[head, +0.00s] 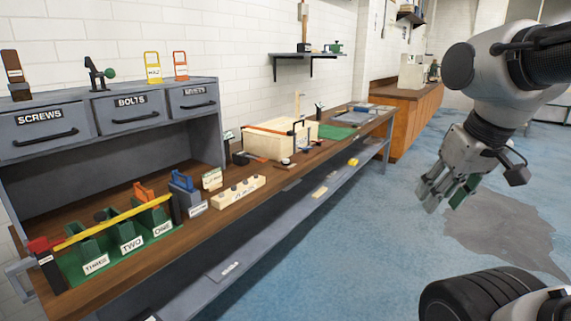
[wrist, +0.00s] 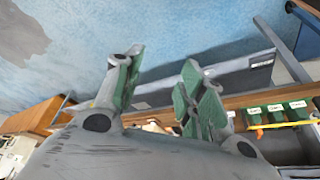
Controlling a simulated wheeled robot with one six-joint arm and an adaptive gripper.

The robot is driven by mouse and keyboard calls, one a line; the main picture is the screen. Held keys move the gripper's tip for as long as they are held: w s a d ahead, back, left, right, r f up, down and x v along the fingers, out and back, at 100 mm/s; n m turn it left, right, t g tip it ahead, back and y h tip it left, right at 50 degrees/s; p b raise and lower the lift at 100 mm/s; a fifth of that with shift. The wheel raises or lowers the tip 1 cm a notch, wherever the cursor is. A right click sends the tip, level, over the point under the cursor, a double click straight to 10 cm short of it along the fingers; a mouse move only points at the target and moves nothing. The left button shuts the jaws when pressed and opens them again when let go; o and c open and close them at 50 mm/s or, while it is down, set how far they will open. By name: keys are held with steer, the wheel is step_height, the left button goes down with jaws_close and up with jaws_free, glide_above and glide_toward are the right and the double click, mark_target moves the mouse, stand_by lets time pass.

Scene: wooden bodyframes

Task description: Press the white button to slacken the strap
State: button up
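A pale wooden box-like frame (head: 262,142) stands on the workbench in the head view. A dark and orange band, which looks like the strap (head: 272,131), runs along its upper side. Small round pieces with pale and reddish parts (head: 287,162) lie on the bench in front of it; I cannot tell whether one is the white button. My gripper (head: 452,192) hangs in the air right of the bench, well away from the frame, over the blue floor. In the wrist view its green-padded fingers (wrist: 163,85) are apart with nothing between them.
Green bins (head: 130,240) with a yellow bar across them stand at the bench's near end, below a grey drawer cabinet (head: 105,118). A wooden block with holes (head: 238,190) lies near the front edge. A wall shelf (head: 306,55) hangs behind. The floor right of the bench is open.

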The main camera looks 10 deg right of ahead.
jaws_close()
stand_by(1.4)
